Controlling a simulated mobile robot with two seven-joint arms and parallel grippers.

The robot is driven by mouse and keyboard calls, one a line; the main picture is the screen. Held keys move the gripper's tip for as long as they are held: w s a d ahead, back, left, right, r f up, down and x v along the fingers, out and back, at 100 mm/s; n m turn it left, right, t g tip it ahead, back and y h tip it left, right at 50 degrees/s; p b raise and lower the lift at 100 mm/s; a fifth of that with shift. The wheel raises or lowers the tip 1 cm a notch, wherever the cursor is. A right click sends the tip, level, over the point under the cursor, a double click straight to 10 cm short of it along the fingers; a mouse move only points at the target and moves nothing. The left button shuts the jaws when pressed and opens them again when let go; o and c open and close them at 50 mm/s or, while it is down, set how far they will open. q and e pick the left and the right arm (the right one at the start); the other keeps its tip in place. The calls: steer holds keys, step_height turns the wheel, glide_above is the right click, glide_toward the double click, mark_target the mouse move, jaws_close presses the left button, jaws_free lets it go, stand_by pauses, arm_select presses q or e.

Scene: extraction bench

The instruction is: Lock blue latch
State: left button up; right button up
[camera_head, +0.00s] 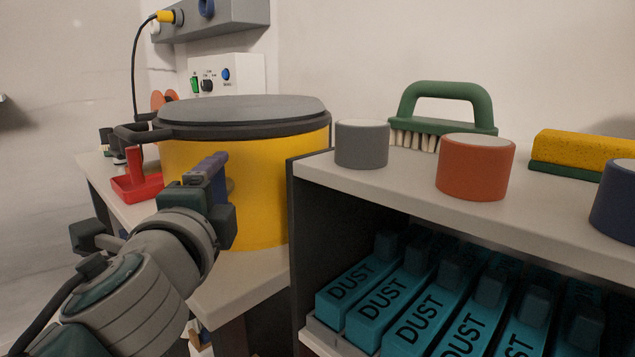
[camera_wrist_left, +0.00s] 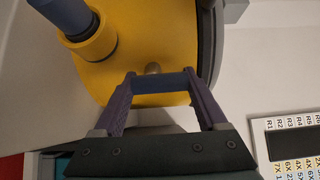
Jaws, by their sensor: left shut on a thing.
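The yellow canister (camera_head: 262,200) stands on the bench with a grey lid (camera_head: 240,107) on top. My left gripper (camera_head: 208,172) is at the canister's front left side, its purple fingers against the yellow wall. In the left wrist view, the fingers (camera_wrist_left: 161,90) are shut on the blue latch (camera_wrist_left: 163,82), a short blue bar between the fingertips. Behind it is the yellow wall (camera_wrist_left: 150,45) with a small round metal knob (camera_wrist_left: 153,68). In the head view the fingers largely hide the latch. My right gripper is not in view.
A shelf unit (camera_head: 400,183) on the right holds teal DUST boxes (camera_head: 372,300) below and grey (camera_head: 361,143) and orange (camera_head: 475,166) cylinders and a green brush (camera_head: 440,95) on top. A red tray (camera_head: 140,187) lies left. A blue hose (camera_wrist_left: 68,15) enters the canister.

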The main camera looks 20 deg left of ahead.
arm_select(q)
steer(key=shift+f, duration=0.1)
steer(key=o, duration=1.3)
steer(key=v, duration=1)
steer(key=shift+b, duration=0.35)
